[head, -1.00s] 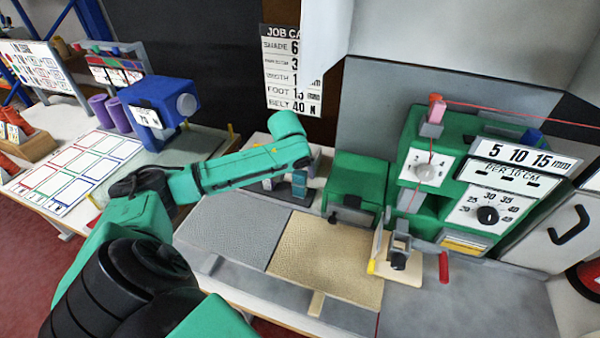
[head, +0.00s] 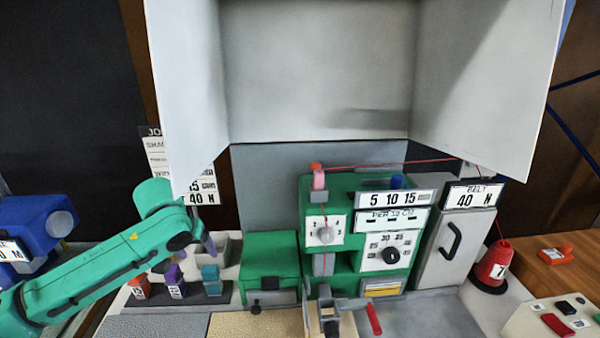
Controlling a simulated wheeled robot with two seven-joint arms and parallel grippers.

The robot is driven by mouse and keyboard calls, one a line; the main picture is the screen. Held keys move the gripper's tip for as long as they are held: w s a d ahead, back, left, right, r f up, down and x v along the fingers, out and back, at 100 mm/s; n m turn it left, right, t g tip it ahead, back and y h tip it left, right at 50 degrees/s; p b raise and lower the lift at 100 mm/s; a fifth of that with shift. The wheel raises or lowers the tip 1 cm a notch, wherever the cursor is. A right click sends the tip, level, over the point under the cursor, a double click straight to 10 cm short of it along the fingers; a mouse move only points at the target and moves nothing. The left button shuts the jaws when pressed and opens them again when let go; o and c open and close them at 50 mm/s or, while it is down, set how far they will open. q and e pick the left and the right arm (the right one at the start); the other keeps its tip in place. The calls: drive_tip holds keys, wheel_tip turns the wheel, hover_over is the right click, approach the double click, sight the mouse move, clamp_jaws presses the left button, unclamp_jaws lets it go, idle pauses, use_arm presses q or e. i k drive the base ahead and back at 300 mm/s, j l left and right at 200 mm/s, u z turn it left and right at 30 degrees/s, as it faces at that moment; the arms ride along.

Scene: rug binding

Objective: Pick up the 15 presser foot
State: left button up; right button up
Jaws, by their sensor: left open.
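A dark holder (head: 228,298) on the bench left of the green machine carries three small presser feet: an orange one (head: 138,286), a purple one (head: 173,275) and a teal one (head: 211,272). The orange and purple ones show white labels, too small to read surely, so I cannot tell which is the 15. My left gripper (head: 209,246) is open and points down above the holder, over the teal foot and apart from it. My forearm partly covers the area behind the feet. My right gripper is out of view.
The green machine (head: 290,240) with dials stands right of the holder. A grey hood flap (head: 185,90) hangs close above my left wrist. A blue machine (head: 40,222) stands at far left. A red cone (head: 493,262) and a control box (head: 552,318) are at right.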

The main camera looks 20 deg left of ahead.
sight(141, 286)
drive_tip(key=k, duration=1.5)
